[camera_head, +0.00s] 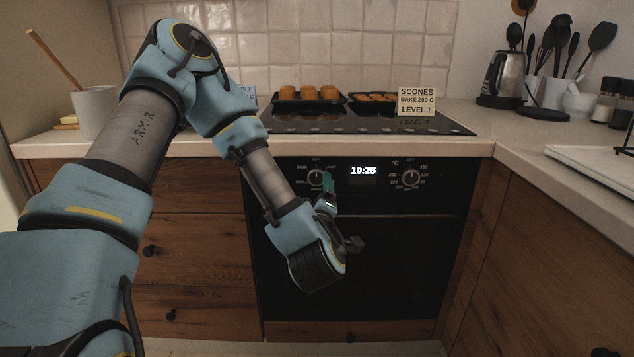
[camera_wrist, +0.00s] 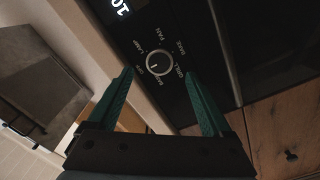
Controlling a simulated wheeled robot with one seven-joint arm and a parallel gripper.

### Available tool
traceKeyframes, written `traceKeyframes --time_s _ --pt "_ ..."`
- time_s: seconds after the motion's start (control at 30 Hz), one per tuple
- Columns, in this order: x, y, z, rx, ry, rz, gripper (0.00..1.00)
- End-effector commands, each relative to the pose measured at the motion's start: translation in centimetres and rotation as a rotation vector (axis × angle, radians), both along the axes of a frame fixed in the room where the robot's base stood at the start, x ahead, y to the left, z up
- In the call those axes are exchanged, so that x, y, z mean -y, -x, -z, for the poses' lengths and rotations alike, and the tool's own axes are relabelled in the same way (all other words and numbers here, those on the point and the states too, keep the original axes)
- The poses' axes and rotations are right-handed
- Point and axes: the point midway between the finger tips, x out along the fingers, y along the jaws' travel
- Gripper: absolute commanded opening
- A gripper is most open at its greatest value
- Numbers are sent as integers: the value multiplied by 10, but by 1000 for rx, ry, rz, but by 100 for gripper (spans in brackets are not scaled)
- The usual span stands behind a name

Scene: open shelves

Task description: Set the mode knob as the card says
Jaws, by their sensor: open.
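The mode knob (camera_head: 315,177) is the left round knob on the black oven panel. In the wrist view the knob (camera_wrist: 159,64) shows a ring of labels, among them LAMP, FAN, BAKE and GRILL. A short white mark on it points towards the lower left of that picture; the exact label is hard to read. A card (camera_head: 416,101) on the hob reads SCONES, BAKE 200 C, LEVEL 1. My gripper (camera_head: 328,186) is in front of the panel by the mode knob. In the wrist view my gripper (camera_wrist: 158,73) is open and empty, its green fingers framing the knob.
A second knob (camera_head: 411,178) with numbers sits right of the clock display (camera_head: 363,171), which reads 10:25. Two trays of baked goods (camera_head: 308,95) stand on the hob. The floor side before the oven door is clear.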

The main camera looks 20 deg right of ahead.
Motion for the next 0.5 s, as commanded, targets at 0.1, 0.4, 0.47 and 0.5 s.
traceKeyframes --time_s 0.1,0.4,0.47,0.5 --pt "9 -22 -2 1 1 -4 84" --pt "23 -50 -1 0 -1 0 84" --pt "24 -52 -1 0 -1 1 84" --pt "24 -52 -1 0 -1 1 84"
